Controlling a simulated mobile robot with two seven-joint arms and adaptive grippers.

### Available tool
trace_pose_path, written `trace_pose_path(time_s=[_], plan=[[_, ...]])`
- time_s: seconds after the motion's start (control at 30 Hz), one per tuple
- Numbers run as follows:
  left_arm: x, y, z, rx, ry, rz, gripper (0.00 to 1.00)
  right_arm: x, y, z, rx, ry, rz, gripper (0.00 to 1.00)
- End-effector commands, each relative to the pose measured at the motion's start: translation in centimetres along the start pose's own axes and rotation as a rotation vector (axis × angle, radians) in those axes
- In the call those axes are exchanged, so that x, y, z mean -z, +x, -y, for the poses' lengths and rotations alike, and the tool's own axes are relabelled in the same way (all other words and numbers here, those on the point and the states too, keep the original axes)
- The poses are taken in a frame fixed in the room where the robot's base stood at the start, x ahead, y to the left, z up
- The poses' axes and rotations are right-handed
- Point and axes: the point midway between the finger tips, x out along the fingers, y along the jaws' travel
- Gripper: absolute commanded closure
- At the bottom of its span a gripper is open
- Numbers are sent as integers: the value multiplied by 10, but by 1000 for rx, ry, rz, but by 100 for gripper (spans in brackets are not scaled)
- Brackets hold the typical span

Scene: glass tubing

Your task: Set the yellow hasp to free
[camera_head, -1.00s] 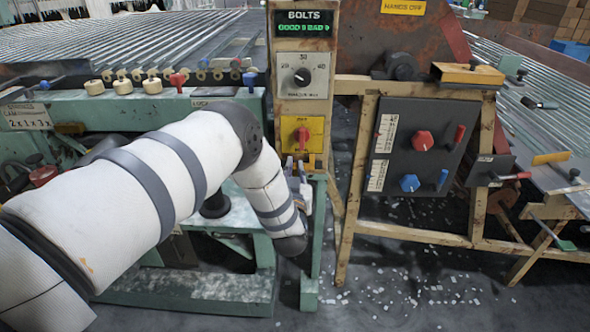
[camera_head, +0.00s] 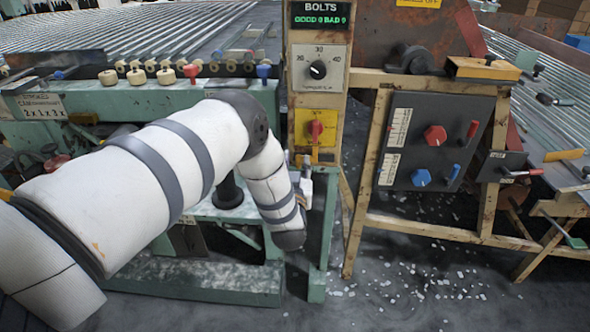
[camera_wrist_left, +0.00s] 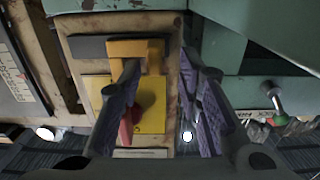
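The yellow hasp (camera_wrist_left: 154,50) is an orange-yellow bracket on the post, beside the yellow switch plate (camera_wrist_left: 152,103) with its red knob (camera_wrist_left: 126,128) in the left wrist view. In the head view the plate (camera_head: 329,118) is on the post, and the hasp below it is mostly hidden. My left gripper (camera_head: 303,165) is just below the plate there. In the left wrist view its fingers (camera_wrist_left: 159,66) are apart; one overlaps the hasp, the other is right of it. Part of the hasp shows between them; contact cannot be told. My right gripper is out of view.
A dial (camera_head: 318,70) and a BOLTS display (camera_head: 320,15) sit higher on the post. A dark panel (camera_head: 433,175) with red and blue knobs stands to the right. A green machine frame (camera_head: 130,100) is at the left. Glass bits (camera_head: 440,285) litter the floor.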

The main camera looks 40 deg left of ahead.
Motion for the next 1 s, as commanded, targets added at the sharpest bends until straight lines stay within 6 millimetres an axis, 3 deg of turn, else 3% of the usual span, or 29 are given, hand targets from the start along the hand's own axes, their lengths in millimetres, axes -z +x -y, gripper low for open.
trace_pose_path(time_s=[0.2,0.4,0.6,1.0], plan=[[-1,-57,0,-2,2,6,68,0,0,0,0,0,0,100],[-1,-100,1,0,1,4,68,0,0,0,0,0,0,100],[0,-113,2,2,1,0,68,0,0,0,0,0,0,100],[0,-112,1,2,1,1,68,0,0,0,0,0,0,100]])
